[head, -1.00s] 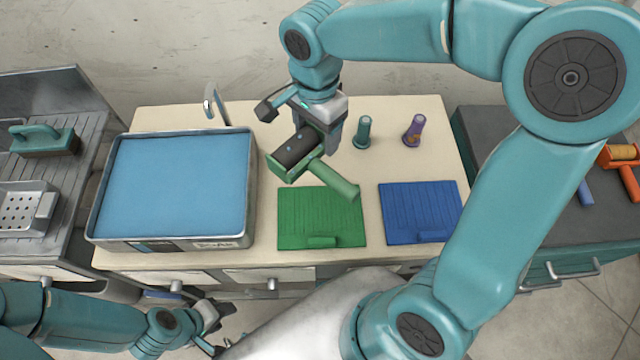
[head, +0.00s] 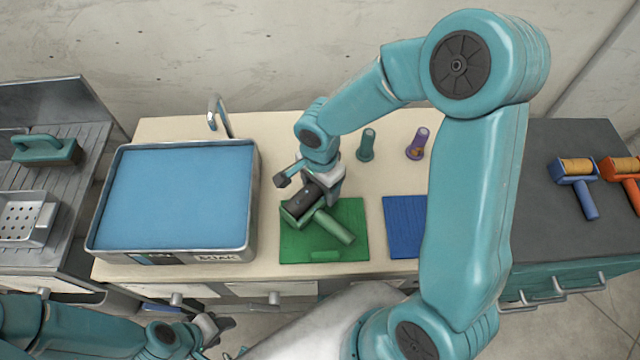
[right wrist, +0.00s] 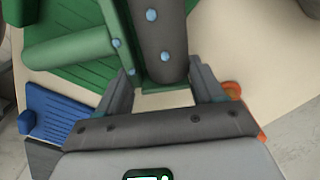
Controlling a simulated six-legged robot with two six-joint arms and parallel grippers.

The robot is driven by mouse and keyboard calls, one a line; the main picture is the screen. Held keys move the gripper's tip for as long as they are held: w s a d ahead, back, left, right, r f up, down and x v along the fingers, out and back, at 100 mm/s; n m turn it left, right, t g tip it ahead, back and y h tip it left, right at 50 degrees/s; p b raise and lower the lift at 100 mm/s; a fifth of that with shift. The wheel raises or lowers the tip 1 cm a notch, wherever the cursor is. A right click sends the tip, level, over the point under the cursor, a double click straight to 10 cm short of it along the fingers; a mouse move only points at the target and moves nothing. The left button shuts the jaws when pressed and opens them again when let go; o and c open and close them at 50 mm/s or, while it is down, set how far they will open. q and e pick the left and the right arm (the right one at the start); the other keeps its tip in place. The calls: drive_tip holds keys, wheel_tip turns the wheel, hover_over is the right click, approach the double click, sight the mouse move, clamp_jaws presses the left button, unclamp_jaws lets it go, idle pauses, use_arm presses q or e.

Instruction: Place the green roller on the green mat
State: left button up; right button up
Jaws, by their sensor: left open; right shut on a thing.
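The green roller (head: 333,226) has a green frame and handle and a dark drum with light blue dots; the roller also shows in the right wrist view (right wrist: 70,46). My right gripper (head: 318,190) is shut on it and holds it at the left part of the green mat (head: 352,212). I cannot tell whether the roller touches the mat. In the right wrist view, my right gripper's fingers (right wrist: 165,85) stand on either side of the roller's frame and drum. My left gripper (head: 217,328) is open and empty at the lower left, in front of the table.
A blue water tray (head: 252,215) stands on the left of the table. The blue mat (head: 403,212) lies on the right, partly behind my right arm. A green bottle (head: 367,145) and a purple bottle (head: 417,143) stand behind. More rollers (head: 580,180) lie on the right cabinet.

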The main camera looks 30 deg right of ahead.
drive_tip(key=shift+f+b, duration=0.2)
drive_tip(key=shift+b, duration=0.15)
drive_tip(key=o, duration=1.4)
drive_tip(key=shift+r, duration=0.1)
drive_tip(key=shift+r+p, duration=0.3)
drive_tip(key=shift+p, duration=0.25)
wheel_tip(320, 180, up, 12)
drive_tip(key=shift+f, duration=0.1)
